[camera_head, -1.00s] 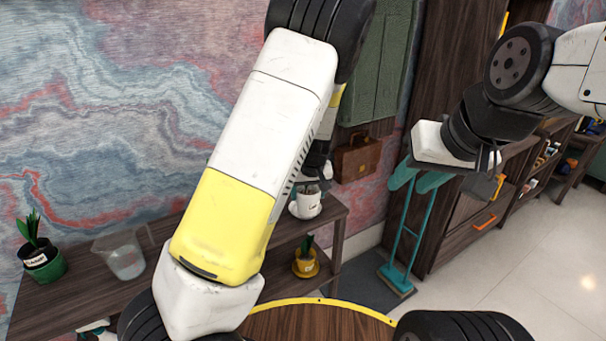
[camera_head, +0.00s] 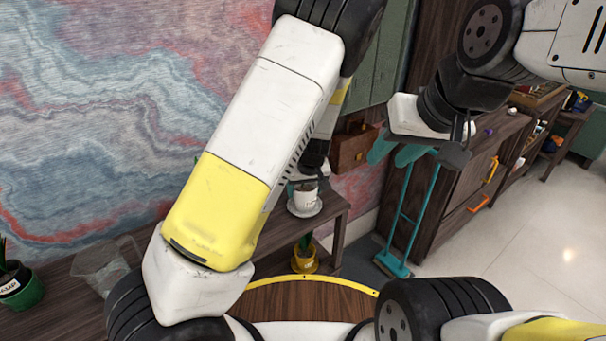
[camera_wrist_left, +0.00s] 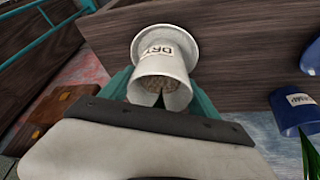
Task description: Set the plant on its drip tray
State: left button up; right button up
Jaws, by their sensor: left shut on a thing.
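The white pot (camera_head: 305,199) labelled DRY holds brown soil and also shows in the left wrist view (camera_wrist_left: 160,66). It is at the white drip tray (camera_head: 304,212), whose rim flares behind it in the wrist view (camera_wrist_left: 190,42). I cannot tell whether the pot rests fully on the tray. My left gripper (camera_head: 307,187) is shut on the pot, its teal fingers on either side (camera_wrist_left: 160,90). My forearm and palm hide much of the pot's top and any leaves. My right gripper (camera_head: 394,157) is empty, its teal fingers apart, away from the shelf.
A green pot (camera_head: 20,291) and a clear container (camera_head: 100,268) stand on the shelf at left. A yellow pot (camera_head: 304,263) stands lower down. A blue pot (camera_wrist_left: 294,112) is beside the white pot.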

pick_arm(q)
jog(key=shift+a+f, duration=0.1)
jog(key=o, duration=1.8)
jog(key=v, duration=1.2)
jog(key=s+a+r+m+t+h, duration=0.1)
jog(key=s+a+r, duration=0.6)
jog(key=s+r, duration=0.2)
jog(key=s+a+r+m+t+h, duration=0.1)
jog(key=s+a+r+m+h, duration=0.1)
jog(key=s+a+r, duration=0.6)
jog(key=s+r, duration=0.1)
jog(key=s, duration=0.4)
jog(key=shift+s+r, duration=0.15)
jog(key=shift+r, duration=0.1)
